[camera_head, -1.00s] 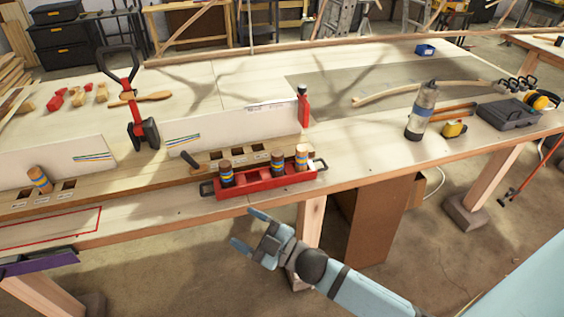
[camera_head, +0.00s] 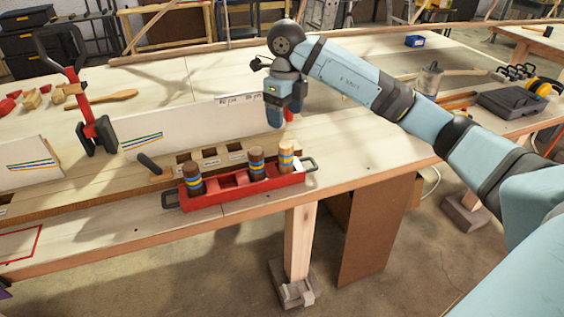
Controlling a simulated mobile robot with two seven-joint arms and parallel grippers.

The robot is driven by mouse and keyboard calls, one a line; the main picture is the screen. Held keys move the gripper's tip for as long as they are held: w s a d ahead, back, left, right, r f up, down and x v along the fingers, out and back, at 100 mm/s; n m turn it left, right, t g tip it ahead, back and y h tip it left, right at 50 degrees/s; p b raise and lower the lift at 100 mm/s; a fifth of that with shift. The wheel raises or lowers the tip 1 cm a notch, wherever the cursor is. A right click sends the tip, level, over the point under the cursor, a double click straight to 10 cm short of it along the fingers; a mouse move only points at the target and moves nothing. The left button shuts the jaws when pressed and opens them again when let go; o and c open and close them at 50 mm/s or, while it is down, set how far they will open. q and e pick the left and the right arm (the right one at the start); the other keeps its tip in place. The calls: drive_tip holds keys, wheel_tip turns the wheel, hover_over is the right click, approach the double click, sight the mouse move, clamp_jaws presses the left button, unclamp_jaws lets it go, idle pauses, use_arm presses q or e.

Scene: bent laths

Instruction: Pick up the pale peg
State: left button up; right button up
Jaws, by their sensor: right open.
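The pale peg (camera_head: 286,157) has a light wood top and blue and yellow bands. It stands upright at the right end of the red tray (camera_head: 222,197), near the table's front edge. Two darker banded pegs, one in the middle (camera_head: 257,164) and one at the left (camera_head: 193,179), stand in the same tray. My right gripper (camera_head: 285,117) is open and empty, fingers pointing down. In the picture it is just above the pale peg and appears apart from it. My left gripper is not in view.
A slotted wooden rail (camera_head: 120,193) and white upright boards (camera_head: 190,128) stand behind the tray. A red and black clamp (camera_head: 92,125) is at the left. A grey cylinder (camera_head: 429,80) and a dark case (camera_head: 513,101) are at the right.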

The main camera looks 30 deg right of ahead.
sight(286, 155)
wheel_tip(286, 155, down, 7)
drive_tip(key=shift+s+d+f, duration=0.1)
drive_tip(key=shift+d, duration=0.05)
drive_tip(key=shift+f, duration=3.1)
drive_tip(key=shift+c, duration=0.2)
drive_tip(key=c, duration=1)
